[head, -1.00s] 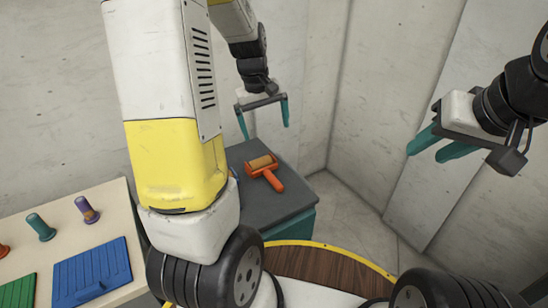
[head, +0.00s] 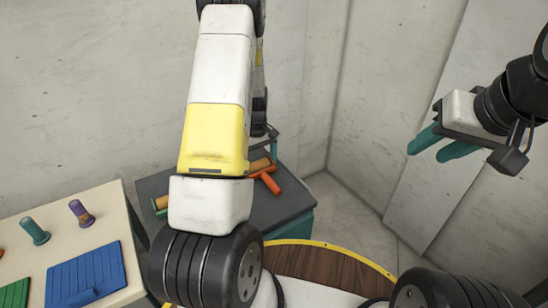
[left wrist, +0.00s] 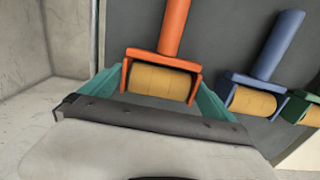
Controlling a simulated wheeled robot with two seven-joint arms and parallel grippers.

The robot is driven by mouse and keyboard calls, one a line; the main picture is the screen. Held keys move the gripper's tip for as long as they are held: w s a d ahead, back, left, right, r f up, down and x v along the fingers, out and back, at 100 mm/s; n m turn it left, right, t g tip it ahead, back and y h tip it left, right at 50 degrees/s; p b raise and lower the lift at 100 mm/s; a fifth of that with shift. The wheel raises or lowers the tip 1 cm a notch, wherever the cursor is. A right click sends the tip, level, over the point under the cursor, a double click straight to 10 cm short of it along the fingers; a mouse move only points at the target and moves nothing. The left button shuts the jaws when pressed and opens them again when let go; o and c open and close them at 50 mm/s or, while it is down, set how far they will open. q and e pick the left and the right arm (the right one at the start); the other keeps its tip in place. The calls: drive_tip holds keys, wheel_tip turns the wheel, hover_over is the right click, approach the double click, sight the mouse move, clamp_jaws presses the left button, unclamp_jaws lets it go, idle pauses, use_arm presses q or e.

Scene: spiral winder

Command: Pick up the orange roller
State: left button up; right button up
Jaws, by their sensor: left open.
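The orange roller (head: 267,179) lies on the dark grey table top (head: 291,200), partly hidden by my left arm in the head view. In the left wrist view the orange roller (left wrist: 162,76) has a tan cylinder in an orange frame, with its handle pointing up and away. My left gripper (left wrist: 160,88) is open, with one teal finger on each side of the roller's frame; I cannot tell if they touch it. In the head view my left gripper (head: 266,148) is mostly hidden behind my arm. My right gripper (head: 437,146) is open and empty, in the air at the right.
A blue roller (left wrist: 262,75) and a green roller (left wrist: 302,108) lie to the right of the orange one in the left wrist view. A pale table (head: 75,222) at left holds pegs and blue and green boards. Concrete walls stand close behind.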

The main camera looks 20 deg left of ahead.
use_arm(q)
drive_tip(key=shift+f, duration=0.55)
drive_tip(key=c, duration=1.4)
drive_tip(key=shift+r, duration=0.1)
drive_tip(key=shift+c, duration=0.6)
drive_tip(key=shift+r, duration=0.1)
